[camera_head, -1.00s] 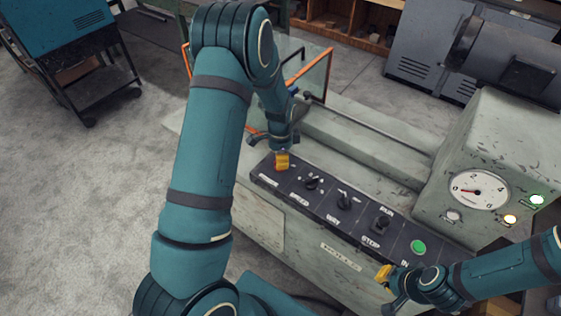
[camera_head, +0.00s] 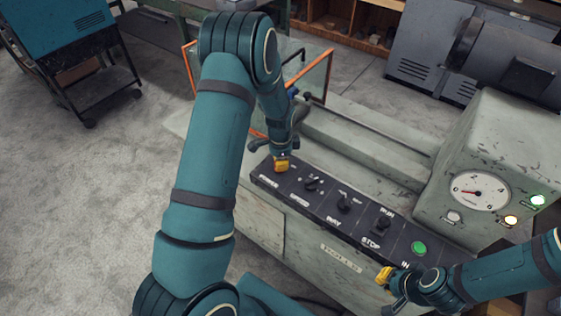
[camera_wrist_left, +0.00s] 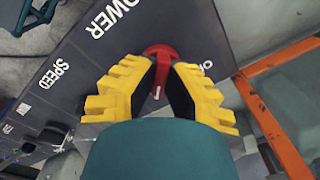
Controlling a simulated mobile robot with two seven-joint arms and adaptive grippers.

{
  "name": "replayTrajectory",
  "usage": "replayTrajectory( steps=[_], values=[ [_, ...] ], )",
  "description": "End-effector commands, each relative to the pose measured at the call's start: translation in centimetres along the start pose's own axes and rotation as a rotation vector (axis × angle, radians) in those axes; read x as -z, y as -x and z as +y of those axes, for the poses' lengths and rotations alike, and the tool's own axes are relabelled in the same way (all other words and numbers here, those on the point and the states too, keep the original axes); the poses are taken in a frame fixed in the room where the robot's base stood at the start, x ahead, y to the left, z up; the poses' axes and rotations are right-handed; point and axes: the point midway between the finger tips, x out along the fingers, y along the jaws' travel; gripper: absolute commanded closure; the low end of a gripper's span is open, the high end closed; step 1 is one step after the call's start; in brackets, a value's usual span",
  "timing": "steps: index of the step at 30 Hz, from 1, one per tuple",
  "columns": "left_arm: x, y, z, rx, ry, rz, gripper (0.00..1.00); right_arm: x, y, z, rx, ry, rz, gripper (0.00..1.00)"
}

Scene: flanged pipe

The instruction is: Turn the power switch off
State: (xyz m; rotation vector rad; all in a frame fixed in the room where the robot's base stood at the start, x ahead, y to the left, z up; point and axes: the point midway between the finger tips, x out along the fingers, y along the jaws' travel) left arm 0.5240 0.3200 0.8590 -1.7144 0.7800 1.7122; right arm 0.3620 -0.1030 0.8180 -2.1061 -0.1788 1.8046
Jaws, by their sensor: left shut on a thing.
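The power switch, a red knob (camera_wrist_left: 160,52), shows in the left wrist view beside the white label POWER. My left gripper (camera_wrist_left: 161,76) has its yellow fingers on both sides of the knob and is shut on it. In the head view my left gripper (camera_head: 281,166) is at the far left end of the dark control panel (camera_head: 331,203) and hides the switch. My right gripper (camera_head: 384,275) hangs by the front edge of the panel's right end, apart from the buttons. How far its fingers are open is unclear.
The panel also holds black knobs for SPEED (camera_head: 312,184) and WAY (camera_head: 344,203), a RUN/STOP switch (camera_head: 382,223) and a green button (camera_head: 418,248). An orange-framed clear guard (camera_head: 318,72) stands behind my left gripper.

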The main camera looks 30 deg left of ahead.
Motion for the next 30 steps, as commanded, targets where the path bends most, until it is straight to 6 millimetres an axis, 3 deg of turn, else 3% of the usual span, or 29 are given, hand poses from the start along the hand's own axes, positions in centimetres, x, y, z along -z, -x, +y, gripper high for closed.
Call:
replayTrajectory(
  steps=[11, 30],
  values=[
    [-0.05, -0.16, 0.08, -0.002, 0.176, -0.002, 1.00, -0.12, -0.29, 0.11, 0.000, 0.001, -0.002, 1.00],
    [-0.07, -0.15, 0.13, -0.002, 0.776, -0.004, 1.00, -0.28, -0.53, 0.20, 0.001, 0.002, -0.006, 1.00]
  ],
)
